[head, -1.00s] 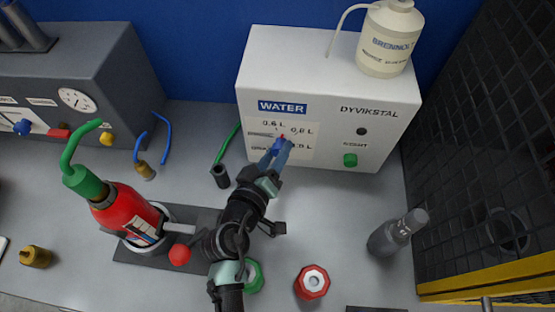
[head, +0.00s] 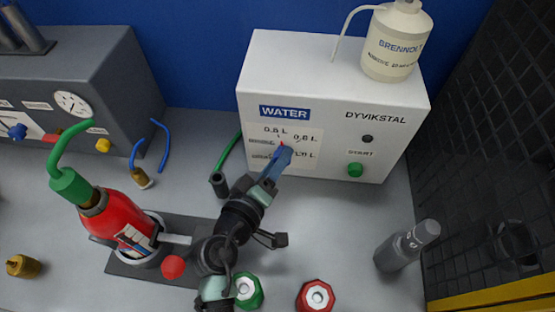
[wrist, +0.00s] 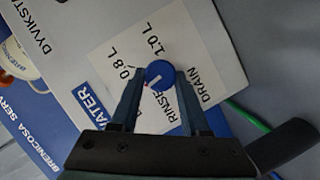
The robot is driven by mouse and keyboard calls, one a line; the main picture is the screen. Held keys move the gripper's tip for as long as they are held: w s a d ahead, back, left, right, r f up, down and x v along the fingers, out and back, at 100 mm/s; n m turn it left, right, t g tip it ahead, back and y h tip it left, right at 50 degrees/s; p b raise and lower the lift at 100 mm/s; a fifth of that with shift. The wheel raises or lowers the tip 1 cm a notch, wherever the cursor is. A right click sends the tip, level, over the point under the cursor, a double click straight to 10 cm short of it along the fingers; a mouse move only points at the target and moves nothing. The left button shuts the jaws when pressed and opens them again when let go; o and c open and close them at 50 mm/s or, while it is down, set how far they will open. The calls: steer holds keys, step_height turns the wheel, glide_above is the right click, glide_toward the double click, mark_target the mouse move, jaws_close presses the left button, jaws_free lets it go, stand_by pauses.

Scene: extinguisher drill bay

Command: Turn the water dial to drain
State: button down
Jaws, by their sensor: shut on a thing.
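The blue water dial (wrist: 160,74) sits on a white label panel (wrist: 109,52) on the front of the white WATER box (head: 325,88). My gripper (wrist: 158,84) is shut on the dial, one finger on each side of it. DRAIN is to the right of the dial in that view. In the head view my gripper (head: 281,158) mostly covers the dial.
A green START button (head: 355,170) is right of the dial. A cream bottle (head: 394,45) stands on the box. A red extinguisher (head: 120,222) stands in a holder at left.

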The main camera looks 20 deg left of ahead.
steer(key=shift+c, duration=1.9)
jaws_free()
step_height(320, 180, up, 10)
steer(key=shift+r+p, duration=0.1)
steer(key=shift+p, duration=0.55)
